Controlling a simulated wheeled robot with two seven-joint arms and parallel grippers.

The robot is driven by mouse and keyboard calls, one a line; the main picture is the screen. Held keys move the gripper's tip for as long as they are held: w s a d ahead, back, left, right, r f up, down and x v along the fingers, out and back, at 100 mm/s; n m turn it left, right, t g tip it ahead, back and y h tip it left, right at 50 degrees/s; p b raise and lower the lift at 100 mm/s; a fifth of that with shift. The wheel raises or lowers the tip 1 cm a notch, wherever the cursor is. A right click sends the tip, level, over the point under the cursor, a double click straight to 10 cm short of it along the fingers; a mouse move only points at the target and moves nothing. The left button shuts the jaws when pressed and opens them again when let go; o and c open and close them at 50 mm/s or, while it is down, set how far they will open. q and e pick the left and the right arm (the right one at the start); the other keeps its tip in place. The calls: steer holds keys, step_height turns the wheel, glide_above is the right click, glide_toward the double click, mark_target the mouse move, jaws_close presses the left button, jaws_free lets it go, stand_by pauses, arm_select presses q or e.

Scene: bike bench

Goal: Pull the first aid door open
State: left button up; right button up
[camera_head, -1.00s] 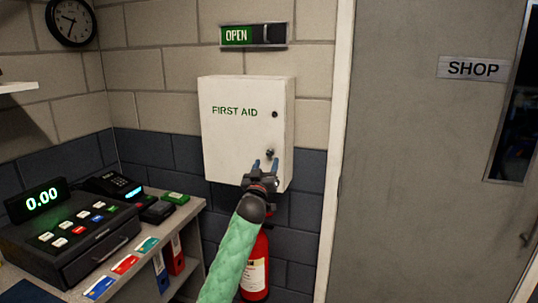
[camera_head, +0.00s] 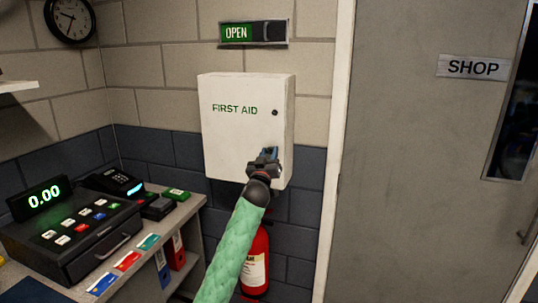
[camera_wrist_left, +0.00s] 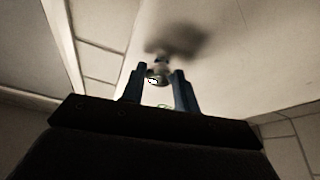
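The white first aid cabinet (camera_head: 235,140) hangs on the block wall in the head view, its door flush in the front. The door's knob is covered by my left gripper (camera_head: 266,153) in that view. In the left wrist view the small metal knob (camera_wrist_left: 158,73) sits between the blue fingertips of my left gripper (camera_wrist_left: 159,78). They lie close on both sides of it, with the knob filling nearly all the gap, and appear shut on it. A dark round lock (camera_head: 275,113) is higher on the door. My right gripper is not in view.
A red fire extinguisher (camera_head: 256,265) stands below the cabinet. A counter with a cash register (camera_head: 75,235) and a card terminal (camera_head: 118,185) is at the left. A grey shop door (camera_head: 420,170) is at the right. An OPEN sign (camera_head: 253,33) is above.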

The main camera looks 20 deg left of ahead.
arm_select(q)
jaws_close()
steer(key=shift+s, duration=0.1)
steer(key=shift+s, duration=0.1)
